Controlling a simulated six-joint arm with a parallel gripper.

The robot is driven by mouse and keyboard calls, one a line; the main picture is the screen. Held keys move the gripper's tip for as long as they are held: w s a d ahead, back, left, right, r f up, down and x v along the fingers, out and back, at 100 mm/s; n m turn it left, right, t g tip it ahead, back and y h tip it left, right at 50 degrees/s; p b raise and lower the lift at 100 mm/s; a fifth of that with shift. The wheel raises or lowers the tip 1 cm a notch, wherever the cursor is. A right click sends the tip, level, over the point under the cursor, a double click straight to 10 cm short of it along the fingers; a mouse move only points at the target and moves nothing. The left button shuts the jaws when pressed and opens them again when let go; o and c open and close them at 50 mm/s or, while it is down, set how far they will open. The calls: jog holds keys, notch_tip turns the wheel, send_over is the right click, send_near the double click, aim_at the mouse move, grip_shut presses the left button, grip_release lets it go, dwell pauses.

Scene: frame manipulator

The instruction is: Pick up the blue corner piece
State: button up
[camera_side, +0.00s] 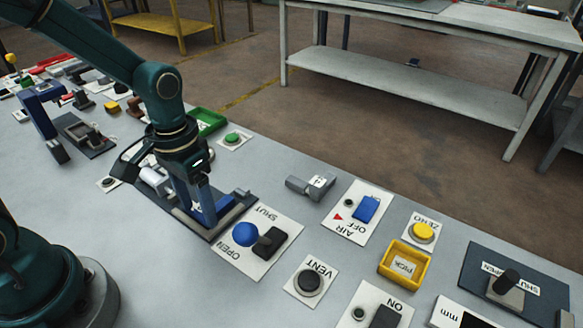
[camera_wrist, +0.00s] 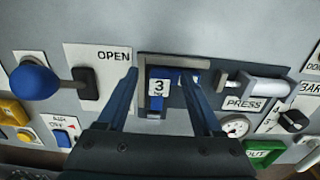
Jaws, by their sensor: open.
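A blue corner piece (camera_wrist: 158,73) with a white label reading 3 sits in a grey-edged dark fixture (camera_wrist: 146,59), seen in the wrist view. My gripper (camera_wrist: 160,76) is open, with one blue finger on each side of the piece. I cannot tell whether the fingers touch it. In the side view my gripper (camera_side: 208,222) points down at the fixture (camera_side: 232,213), and the fingers hide most of the piece. More blue with a white label shows close to the right finger in the wrist view, partly hidden.
A blue-knobbed OPEN/SHUT lever (camera_side: 245,234) stands close to the fixture. A grey clamp with a PRESS label (camera_wrist: 245,102) is on the other side. A green tray (camera_side: 210,121), a yellow tray (camera_side: 404,265) and a VENT button (camera_side: 310,282) are nearby.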

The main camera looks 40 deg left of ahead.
grip_shut()
